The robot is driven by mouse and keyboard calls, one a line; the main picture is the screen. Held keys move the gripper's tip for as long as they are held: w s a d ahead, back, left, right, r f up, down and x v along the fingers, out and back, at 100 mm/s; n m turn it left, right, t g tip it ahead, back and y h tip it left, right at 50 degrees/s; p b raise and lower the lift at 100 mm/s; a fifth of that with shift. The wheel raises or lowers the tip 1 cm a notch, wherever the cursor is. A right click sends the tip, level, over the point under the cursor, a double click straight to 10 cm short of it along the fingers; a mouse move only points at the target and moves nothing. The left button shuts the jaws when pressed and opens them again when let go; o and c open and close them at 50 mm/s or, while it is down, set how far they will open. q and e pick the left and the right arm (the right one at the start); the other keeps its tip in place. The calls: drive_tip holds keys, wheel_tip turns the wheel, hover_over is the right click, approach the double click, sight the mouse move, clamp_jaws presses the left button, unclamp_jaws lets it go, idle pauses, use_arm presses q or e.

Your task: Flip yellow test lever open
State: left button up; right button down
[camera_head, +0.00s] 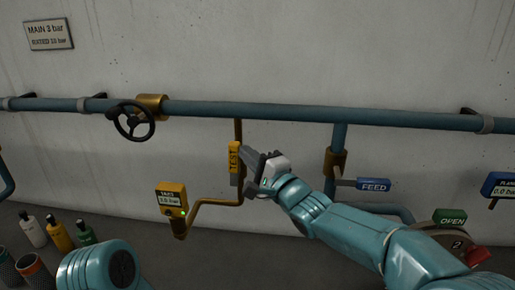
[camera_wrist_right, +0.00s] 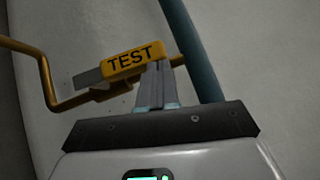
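The yellow test lever (camera_head: 234,160) has a TEST tag and stands upright on a thin yellow pipe below the blue main pipe in the head view. My right gripper (camera_head: 249,168) is right beside it on its right. In the wrist view the TEST tag (camera_wrist_right: 134,60) lies just beyond the fingertips of my right gripper (camera_wrist_right: 160,68). The fingers look close together, with nothing clearly seen between them. Whether the tips touch the tag I cannot tell. My left gripper is out of view; only a left arm link shows at the bottom.
A yellow gauge box (camera_head: 171,200) sits left of the lever on the bent yellow pipe. A black handwheel (camera_head: 133,121) is at upper left. The blue FEED lever (camera_head: 373,185) and a green OPEN sign (camera_head: 450,217) are right. Bottles (camera_head: 59,234) stand at lower left.

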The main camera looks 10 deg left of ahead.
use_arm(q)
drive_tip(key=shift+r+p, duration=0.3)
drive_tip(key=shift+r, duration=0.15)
use_arm(e)
drive_tip(key=shift+a+r, duration=0.3)
drive_tip(key=shift+a, duration=0.05)
drive_tip(key=shift+r, duration=0.15)
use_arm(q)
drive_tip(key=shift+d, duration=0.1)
